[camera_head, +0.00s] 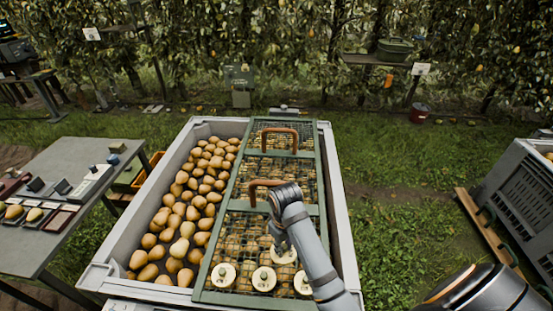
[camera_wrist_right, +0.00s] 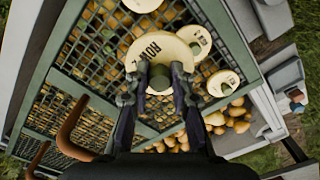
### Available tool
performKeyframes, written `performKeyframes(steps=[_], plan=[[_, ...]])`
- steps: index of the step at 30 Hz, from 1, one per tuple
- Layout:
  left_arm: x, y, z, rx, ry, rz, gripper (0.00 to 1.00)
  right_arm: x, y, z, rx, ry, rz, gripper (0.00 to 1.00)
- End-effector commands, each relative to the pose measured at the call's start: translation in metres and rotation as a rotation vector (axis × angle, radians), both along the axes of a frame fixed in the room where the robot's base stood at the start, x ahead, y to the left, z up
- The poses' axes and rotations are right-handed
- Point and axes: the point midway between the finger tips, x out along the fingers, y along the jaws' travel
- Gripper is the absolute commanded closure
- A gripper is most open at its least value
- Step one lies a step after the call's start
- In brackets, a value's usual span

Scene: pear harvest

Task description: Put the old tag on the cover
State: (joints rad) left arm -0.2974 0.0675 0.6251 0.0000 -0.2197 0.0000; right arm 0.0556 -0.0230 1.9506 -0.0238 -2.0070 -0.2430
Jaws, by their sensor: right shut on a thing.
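A green-framed mesh cover (camera_head: 228,232) with two brown handles lies over the right part of a grey crate of pears. My right gripper (camera_head: 281,243) is low over the near part of the cover. In the right wrist view its fingers (camera_wrist_right: 160,80) are shut on the knob of a round cream tag (camera_wrist_right: 158,50) lettered "ROW". Whether this tag touches the mesh I cannot tell. Other round tags lie near it on the cover, such as one at the left (camera_head: 223,275), one in the middle (camera_head: 264,279) and one at the right (camera_head: 303,284).
Loose pears (camera_head: 184,225) fill the uncovered left part of the crate (camera_head: 340,220). A grey table (camera_head: 60,160) with small trays and blocks stands left. Another grey crate (camera_head: 520,190) stands right. Grass between the crates is free.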

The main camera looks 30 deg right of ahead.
Motion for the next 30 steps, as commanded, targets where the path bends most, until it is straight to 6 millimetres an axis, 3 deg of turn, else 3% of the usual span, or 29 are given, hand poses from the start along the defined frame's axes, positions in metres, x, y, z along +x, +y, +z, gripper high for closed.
performKeyframes(steps=[4, 8, 14, 18, 22, 30], plan=[[0.000, 0.006, 0.001, 0.007, 0.001, -0.002, 1.00, 0.003, -0.004, 0.000, -0.002, 0.001, 0.011, 1.00], [-0.002, 0.009, 0.001, 0.012, 0.003, -0.004, 1.00, 0.021, -0.026, -0.012, -0.008, 0.000, 0.008, 1.00], [-0.005, 0.010, -0.001, 0.013, 0.008, -0.003, 1.00, 0.060, -0.069, -0.038, -0.005, 0.001, 0.005, 1.00], [-0.005, 0.010, -0.008, 0.013, 0.009, -0.003, 1.00, 0.078, -0.087, -0.070, -0.001, 0.002, 0.005, 1.00], [-0.005, 0.010, -0.011, 0.013, 0.009, -0.003, 1.00, 0.088, -0.097, -0.087, 0.000, 0.000, 0.006, 1.00], [-0.005, 0.010, -0.014, 0.013, 0.009, -0.003, 1.00, 0.094, -0.105, -0.100, 0.000, 0.001, 0.005, 1.00]])
